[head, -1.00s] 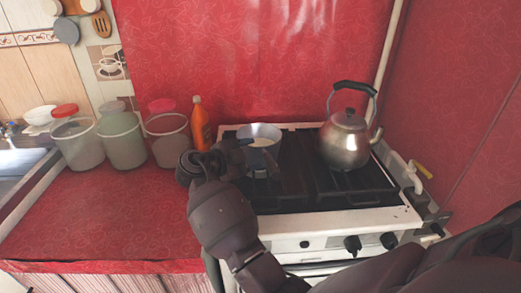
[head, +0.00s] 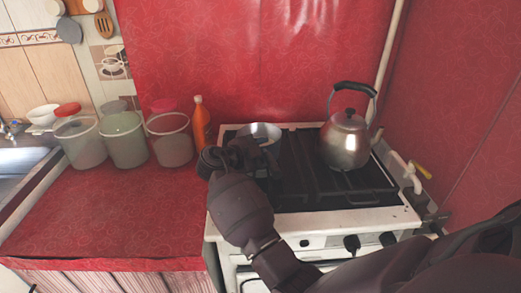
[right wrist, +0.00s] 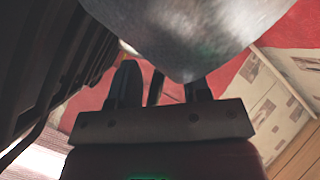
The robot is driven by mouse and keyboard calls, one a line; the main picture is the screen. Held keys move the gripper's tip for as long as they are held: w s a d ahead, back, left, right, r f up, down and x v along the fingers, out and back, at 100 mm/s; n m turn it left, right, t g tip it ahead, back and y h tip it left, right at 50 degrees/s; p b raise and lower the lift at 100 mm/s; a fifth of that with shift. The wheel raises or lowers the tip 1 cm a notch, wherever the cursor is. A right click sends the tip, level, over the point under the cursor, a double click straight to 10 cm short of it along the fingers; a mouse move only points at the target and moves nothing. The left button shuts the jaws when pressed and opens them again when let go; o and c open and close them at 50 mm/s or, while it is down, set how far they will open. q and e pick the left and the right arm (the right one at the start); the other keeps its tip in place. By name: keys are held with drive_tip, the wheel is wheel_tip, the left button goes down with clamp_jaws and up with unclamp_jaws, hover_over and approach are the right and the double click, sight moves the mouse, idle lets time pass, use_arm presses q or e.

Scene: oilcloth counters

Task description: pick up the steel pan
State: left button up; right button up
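The steel pan (head: 262,130) sits on the back left of the stove. Its rim and part of its inside show in the head view behind my right gripper (head: 250,157), which hides its near side. In the right wrist view the pan's grey metal underside or wall (right wrist: 185,35) fills the top, close to my right gripper (right wrist: 160,88). The two dark fingers stand apart. A thin dark strip shows between them; I cannot tell whether it is the pan's handle. My left gripper is not in view.
A steel kettle (head: 345,140) stands on the right of the stove (head: 330,222). An orange bottle (head: 200,122) and several lidded tubs (head: 170,138) line the back of the red counter (head: 120,215). The counter's front is clear. A red wall closes the back and right.

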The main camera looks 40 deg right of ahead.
sight(265, 149)
drive_tip(key=shift+s+f, duration=0.15)
drive_tip(key=shift+f, duration=0.15)
clamp_jaws()
drive_tip(key=shift+s+f, duration=0.1)
drive_tip(key=shift+f, duration=0.1)
drive_tip(key=shift+r, duration=0.2)
drive_tip(key=shift+d+r, duration=0.25)
drive_tip(key=shift+r, duration=1)
wheel_tip(265, 149, up, 18)
drive_tip(key=p, duration=0.1)
drive_tip(key=shift+a, duration=0.15)
